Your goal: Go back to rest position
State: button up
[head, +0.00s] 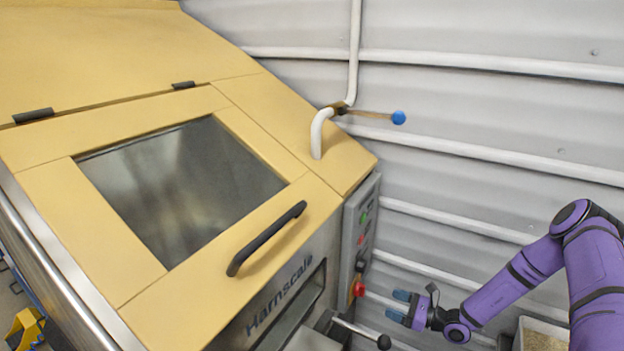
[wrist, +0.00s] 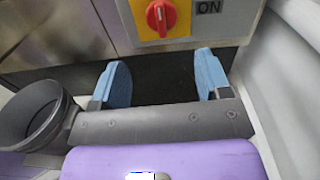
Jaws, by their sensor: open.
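My gripper (head: 408,310) is at the lower right in the head view, on the end of my purple arm, just right of the yellow hopper machine (head: 100,240). In the wrist view my gripper (wrist: 162,84) shows two blue fingers spread apart with nothing between them. A red rotary switch on a yellow plate (wrist: 160,17), with "ON" beside it, is just beyond the fingertips and apart from them. The red switch also shows on the machine's side in the head view (head: 358,289).
The machine has a closed windowed lid with a black handle (head: 266,238). A grey control panel (head: 362,225) is on its right side. A lever with a black knob (head: 383,342) sticks out near my gripper. A blue-handled valve (head: 398,118) and a ribbed wall (head: 480,100) stand behind.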

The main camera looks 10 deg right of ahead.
jog(key=s+a+r+n+g+h, duration=0.15)
jog(key=s+r+n+g, duration=0.35)
jog(key=r, duration=0.7)
jog(key=a+r+n+g+h, duration=0.1)
jog(key=r+n+g+h, duration=0.35)
jog(key=r, duration=0.75)
jog(key=s+a+r+n+g, duration=0.1)
jog(key=s+r+n+g, duration=0.15)
jog(key=r+n, duration=0.75)
jog(key=s+d+r+n+t+h, duration=0.1)
jog(key=s+r+n+t+h, duration=0.4)
jog(key=s+r, duration=1.6)
jog(key=s+t+h, duration=0.2)
jog(key=s+h, duration=0.1)
jog(key=shift+d+r+h, duration=0.3)
jog(key=shift+d+h, duration=0.1)
